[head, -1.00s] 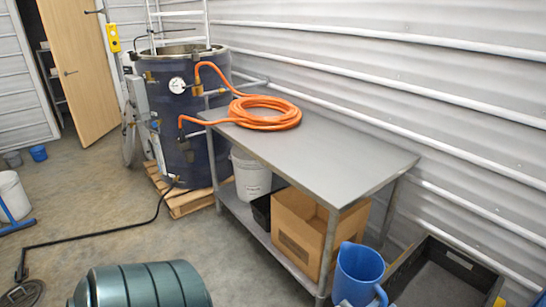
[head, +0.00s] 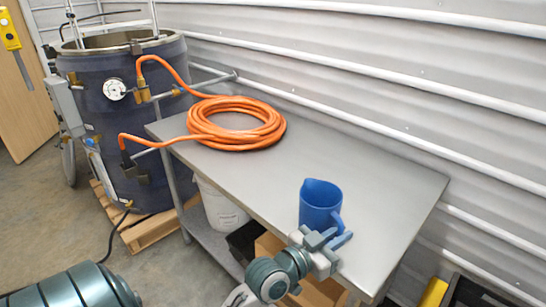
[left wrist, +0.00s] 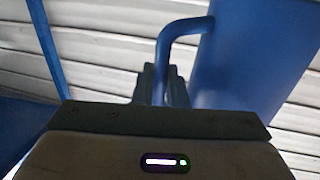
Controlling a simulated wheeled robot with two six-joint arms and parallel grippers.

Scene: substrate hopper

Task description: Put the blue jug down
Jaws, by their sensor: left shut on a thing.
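The blue jug (head: 319,201) is upright at the near right part of the steel table (head: 385,185) in the head view. I cannot tell whether its base touches the tabletop or hangs just above it. My left gripper (head: 334,241) is shut on the jug's handle, at the near side of the jug. In the left wrist view the handle (left wrist: 185,30) runs down between the fingers (left wrist: 162,85), and the jug body (left wrist: 250,50) fills the upper right. My right gripper is in neither view.
A coiled orange hose (head: 236,122) lies on the table's far left part and runs to a dark drum (head: 130,125). The tabletop between coil and jug is bare. A corrugated wall (head: 400,80) stands behind. A cardboard box (head: 318,292) and a white bucket (head: 221,207) are below.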

